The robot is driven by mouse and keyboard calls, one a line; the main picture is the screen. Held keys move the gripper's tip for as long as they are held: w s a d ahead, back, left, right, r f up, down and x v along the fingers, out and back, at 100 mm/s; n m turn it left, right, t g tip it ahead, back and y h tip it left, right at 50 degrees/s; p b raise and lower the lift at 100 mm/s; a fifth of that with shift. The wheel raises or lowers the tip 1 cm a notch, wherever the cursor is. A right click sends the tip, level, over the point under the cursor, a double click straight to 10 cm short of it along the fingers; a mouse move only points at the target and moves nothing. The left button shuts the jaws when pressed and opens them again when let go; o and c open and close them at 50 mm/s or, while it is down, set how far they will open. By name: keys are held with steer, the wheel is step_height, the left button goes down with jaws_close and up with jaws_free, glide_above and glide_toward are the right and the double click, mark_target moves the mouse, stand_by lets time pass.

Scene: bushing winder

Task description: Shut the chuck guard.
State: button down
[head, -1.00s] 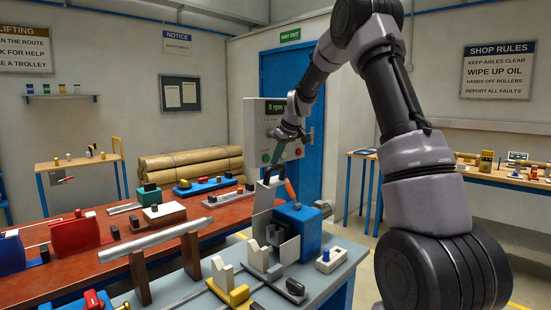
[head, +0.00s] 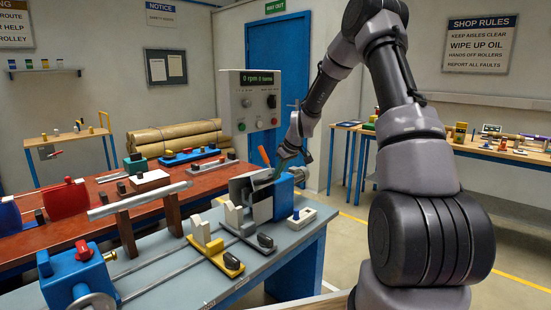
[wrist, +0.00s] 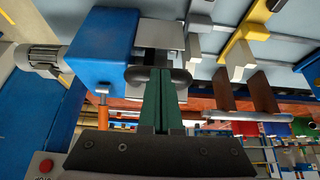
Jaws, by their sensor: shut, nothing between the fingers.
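The chuck guard (head: 240,187) is a light grey plate beside the blue headstock (head: 284,196) on the winder bench. In the head view it reaches left from the headstock over the chuck area; how far down it sits I cannot tell. The wrist view shows a grey guard plate (wrist: 162,36) and a dark rounded handle (wrist: 181,79) partly behind my fingers. My gripper (head: 277,174) is at the guard's top right, beside the headstock. In the wrist view its green fingers (wrist: 159,90) are together, overlapping the handle; contact is unclear.
An orange-handled lever (head: 264,156) stands close by my gripper. The control box (head: 250,101) reads 0 rpm. A yellow-based rest (head: 222,258) and the rails lie left of the guard. A white switch box (head: 302,217) sits at the bench's right.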

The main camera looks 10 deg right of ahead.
step_height(320, 180, down, 11)
steer(key=t+y, duration=0.1)
steer(key=t, duration=0.1)
steer(key=shift+s+d+r+y, duration=0.2)
steer(key=shift+s+d+y, duration=0.15)
steer(key=shift+s+y, duration=0.1)
stand_by(0.5)
stand_by(0.6)
stand_by(1.3)
